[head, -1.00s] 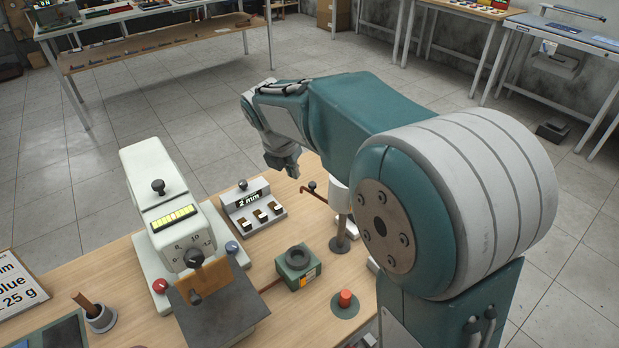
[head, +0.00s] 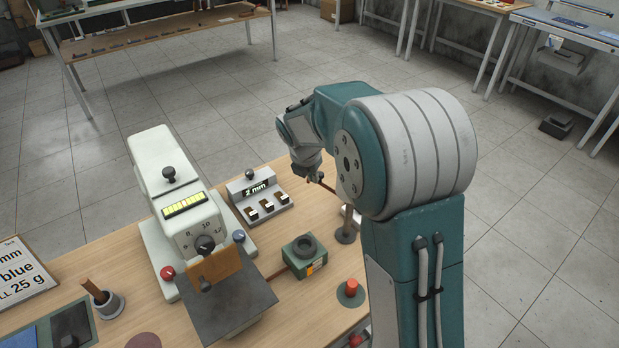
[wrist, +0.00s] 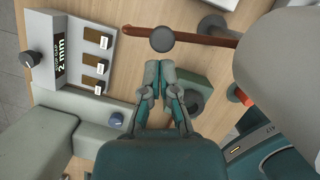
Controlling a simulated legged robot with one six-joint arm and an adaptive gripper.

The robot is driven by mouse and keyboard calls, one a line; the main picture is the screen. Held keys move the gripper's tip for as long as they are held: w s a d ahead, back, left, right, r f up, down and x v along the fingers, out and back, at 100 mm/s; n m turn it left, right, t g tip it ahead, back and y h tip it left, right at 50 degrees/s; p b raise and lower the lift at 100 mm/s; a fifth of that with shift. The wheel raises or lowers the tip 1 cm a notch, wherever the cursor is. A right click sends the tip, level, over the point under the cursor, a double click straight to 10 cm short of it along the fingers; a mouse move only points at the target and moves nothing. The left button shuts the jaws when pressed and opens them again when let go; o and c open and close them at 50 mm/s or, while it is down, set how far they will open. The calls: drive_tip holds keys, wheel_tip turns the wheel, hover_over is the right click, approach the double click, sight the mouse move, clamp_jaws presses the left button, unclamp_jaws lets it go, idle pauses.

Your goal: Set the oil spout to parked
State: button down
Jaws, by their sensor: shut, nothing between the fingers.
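The oil spout (wrist: 205,34) is a thin brown pipe with a hooked end and a round grey knob (wrist: 162,38) on it.
A white press (head: 160,180) with a dial and a "2 mm" display box (head: 262,198) stand left of my arm. A green block with a dark ring (head: 305,256) and a red button (head: 351,288) are nearer. Bare wood (head: 285,318) lies between them and the front.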

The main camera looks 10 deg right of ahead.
drive_tip(key=shift+w+d+m, duration=0.7)
drive_tip(key=shift+w+d, duration=0.2)
drive_tip(key=shift+d, duration=0.15)
drive_tip(key=shift+a, duration=0.1)
